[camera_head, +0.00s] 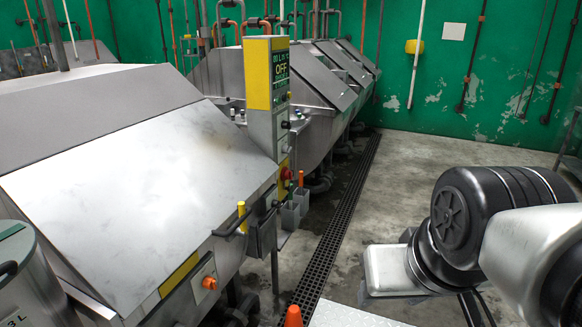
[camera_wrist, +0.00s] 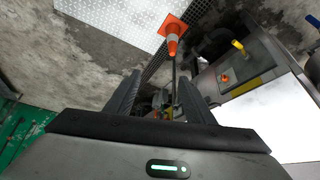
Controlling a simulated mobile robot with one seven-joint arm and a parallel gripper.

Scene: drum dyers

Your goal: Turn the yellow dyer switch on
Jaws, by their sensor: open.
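A control column (camera_head: 267,90) with a yellow upper face and a green-lit display reading OFF stands beside the near steel dyer (camera_head: 130,165). Dark knobs (camera_head: 285,124) and a red knob (camera_head: 286,173) sit on its side. An orange rotary switch (camera_head: 209,283) is on a pale plate next to a yellow strip on the dyer's front. It also shows in the wrist view (camera_wrist: 225,78). I cannot tell which of these is the yellow dyer switch. My gripper (camera_wrist: 159,76) is open and empty, apart from the dyer; it is not visible in the head view.
An orange cone (camera_wrist: 172,35) shows in the wrist view; its tip is at the bottom of the head view (camera_head: 293,317). A yellow-tipped handle (camera_head: 242,217) stands up by the dyer's edge. A dark floor grate (camera_head: 335,200) runs alongside. Concrete floor (camera_head: 430,160) is clear beyond.

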